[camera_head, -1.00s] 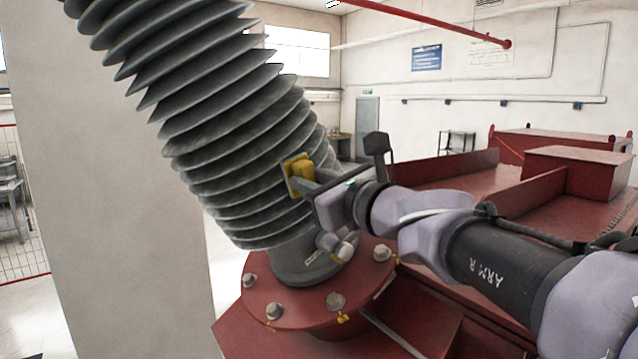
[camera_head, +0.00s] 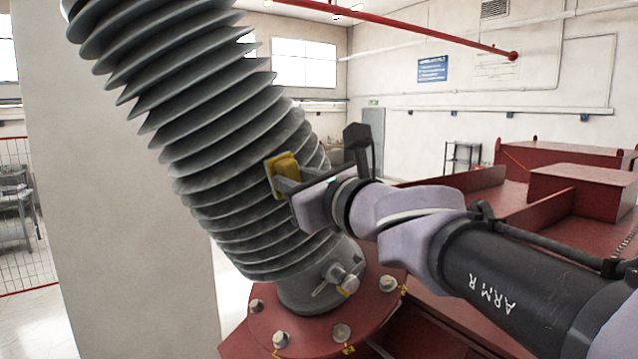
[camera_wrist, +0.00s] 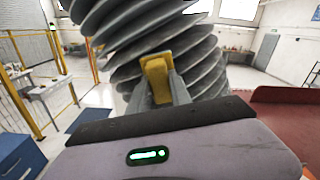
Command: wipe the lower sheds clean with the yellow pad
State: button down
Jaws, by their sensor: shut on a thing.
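The grey ribbed bushing (camera_head: 215,130) leans from upper left down to a red round flange (camera_head: 330,325). Its lower sheds (camera_head: 255,235) look darker and dirtier in places than the upper ones. My gripper (camera_head: 287,178) is shut on the yellow pad (camera_head: 283,167), which is at the front right side of the lower sheds. In the wrist view the yellow pad (camera_wrist: 157,77) stands between the fingers, in front of the sheds (camera_wrist: 205,72). It looks against or very close to the shed edges; I cannot tell whether it touches.
A valve fitting (camera_head: 345,278) sticks out at the bushing's base, below my gripper. Several bolts ring the flange. A red tank top (camera_head: 590,225) spreads to the right. A pale pillar (camera_head: 110,200) stands at left. A blue cabinet (camera_wrist: 20,155) shows in the wrist view.

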jog(key=shift+s+a+r, duration=0.2)
jog(key=shift+a+r, duration=0.05)
jog(key=shift+r, duration=0.4)
jog(key=shift+a, duration=0.1)
jog(key=f+b, duration=0.2)
jog(key=d+f, duration=0.1)
jog(key=shift+w+f+b, duration=0.15)
jog(key=shift+w+b, duration=0.25)
jog(key=w+d+f+b, duration=0.1)
jog(key=d+f+b, duration=0.1)
jog(key=f+b, duration=0.1)
jog(key=w+d+f+b, duration=0.1)
jog(key=d+f+b, duration=0.1)
jog(key=f+b, duration=0.2)
jog(key=w+d+f+b, duration=0.1)
jog(key=d+f+b, duration=0.1)
jog(key=f+b, duration=0.2)
jog(key=shift+w+f, duration=0.4)
jog(key=s+a+r+p, duration=0.1)
jog(key=a+r+p, duration=0.1)
jog(key=r+p, duration=0.2)
jog(key=s+a+r+p, duration=0.2)
jog(key=r+p, duration=0.2)
jog(key=r, duration=0.2)
jog(key=s+a+r+p, duration=0.1)
jog(key=a+r+p, duration=0.2)
jog(key=r+p, duration=0.1)
jog(key=shift+s+r, duration=0.35)
jog(key=shift+r, duration=0.25)
